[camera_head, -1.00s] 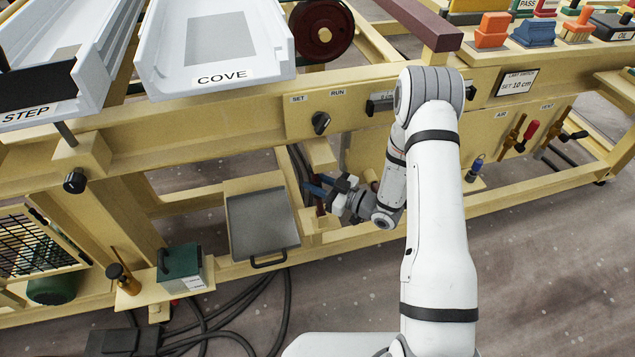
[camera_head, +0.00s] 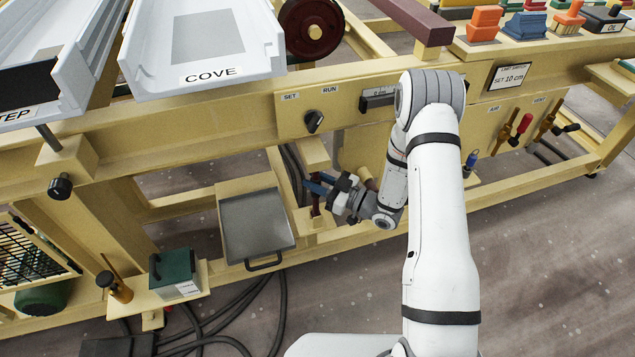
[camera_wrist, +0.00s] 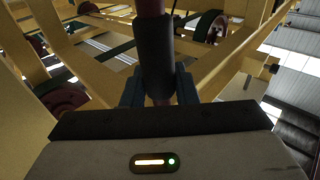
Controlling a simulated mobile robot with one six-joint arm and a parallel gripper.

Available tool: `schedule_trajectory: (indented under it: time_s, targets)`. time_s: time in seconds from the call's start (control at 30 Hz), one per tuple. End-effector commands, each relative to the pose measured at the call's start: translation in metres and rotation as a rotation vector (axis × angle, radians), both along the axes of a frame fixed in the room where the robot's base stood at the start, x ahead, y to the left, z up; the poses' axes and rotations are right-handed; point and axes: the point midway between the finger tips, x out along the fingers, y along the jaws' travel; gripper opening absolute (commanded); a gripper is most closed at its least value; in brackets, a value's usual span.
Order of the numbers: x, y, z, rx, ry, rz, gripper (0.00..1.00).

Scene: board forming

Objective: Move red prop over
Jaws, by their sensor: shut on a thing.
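My gripper (camera_head: 318,187) reaches under the bench, beside a narrow yellow upright. Its blue fingers are shut on the red prop (camera_head: 316,203), a thin upright post that is mostly hidden by the fingers and frame. In the wrist view the gripper (camera_wrist: 158,90) closes on both sides of the prop's dark sleeve (camera_wrist: 156,58). A dark red section of the prop (camera_wrist: 152,7) shows above the sleeve. Whether the prop's ends touch the frame cannot be told.
The grey tray (camera_head: 255,224) lies just left of my gripper on the lower frame. The yellow bench rail (camera_head: 200,120) runs above. A SET/RUN knob (camera_head: 314,121) and a dark red bar (camera_head: 410,20) are above it. A green box (camera_head: 175,268) stands lower left.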

Motion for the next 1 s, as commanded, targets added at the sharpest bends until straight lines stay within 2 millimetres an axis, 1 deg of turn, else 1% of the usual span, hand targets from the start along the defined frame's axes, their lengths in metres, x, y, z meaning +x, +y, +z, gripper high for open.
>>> schedule_trajectory:
  time_s: [0.23,0.27,0.5,0.77,0.87,1.0]
  targets:
    - [0.001,-0.002,0.001,0.002,0.002,-0.005,0.0]
    - [0.001,-0.001,0.0,0.002,0.002,-0.005,0.29]
    - [-0.001,0.003,0.0,0.001,0.001,0.004,0.47]
    - [-0.002,0.002,0.0,0.0,0.002,0.008,0.47]
    - [-0.006,-0.008,-0.001,0.0,0.003,0.005,0.47]
    - [-0.016,-0.029,-0.003,0.0,0.004,0.004,0.47]
